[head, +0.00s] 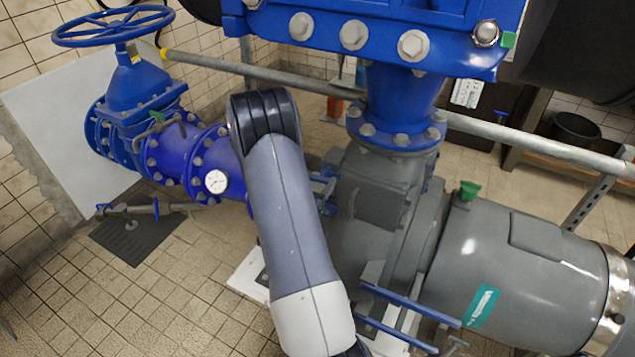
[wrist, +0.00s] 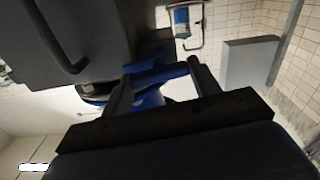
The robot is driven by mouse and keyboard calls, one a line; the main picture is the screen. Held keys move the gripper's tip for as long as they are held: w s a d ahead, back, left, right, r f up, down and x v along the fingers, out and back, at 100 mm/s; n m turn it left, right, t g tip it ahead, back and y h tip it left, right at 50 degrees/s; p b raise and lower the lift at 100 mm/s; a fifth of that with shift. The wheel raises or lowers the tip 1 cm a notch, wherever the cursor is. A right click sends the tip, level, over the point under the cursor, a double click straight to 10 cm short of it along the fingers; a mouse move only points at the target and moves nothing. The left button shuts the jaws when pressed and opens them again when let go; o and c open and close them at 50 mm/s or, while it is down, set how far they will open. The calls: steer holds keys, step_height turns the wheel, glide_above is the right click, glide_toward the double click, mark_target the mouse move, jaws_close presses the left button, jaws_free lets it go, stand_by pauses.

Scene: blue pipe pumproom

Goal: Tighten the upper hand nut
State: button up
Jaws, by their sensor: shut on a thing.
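My gripper (wrist: 160,70) shows in the wrist view with its two dark fingers on either side of a blue part, shut on it. This blue part (wrist: 150,76) looks like the upper hand nut, a bar with a blue piece below it. It sits beside a large dark grey body. In the head view a small blue part (head: 323,187) shows at the left side of the grey pump casing (head: 375,190), just right of my arm. My arm hides my gripper there. I cannot tell how tight the nut is.
A blue flanged pipe (head: 175,148) with a handwheel (head: 112,27) and a gauge (head: 216,181) stands left of my arm. A grey motor (head: 515,265) lies at right. Blue bars (head: 410,302) stick out low in front.

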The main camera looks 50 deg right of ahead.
steer(key=shift+c, duration=0.6)
steer(key=shift+f+m+b, duration=0.2)
steer(key=shift+m+b, duration=0.1)
steer(key=shift+b, duration=0.4)
steer(key=shift+r+m+b, duration=0.15)
steer(key=shift+m+b, duration=0.35)
steer(key=shift+b, duration=0.1)
steer(key=o, duration=1)
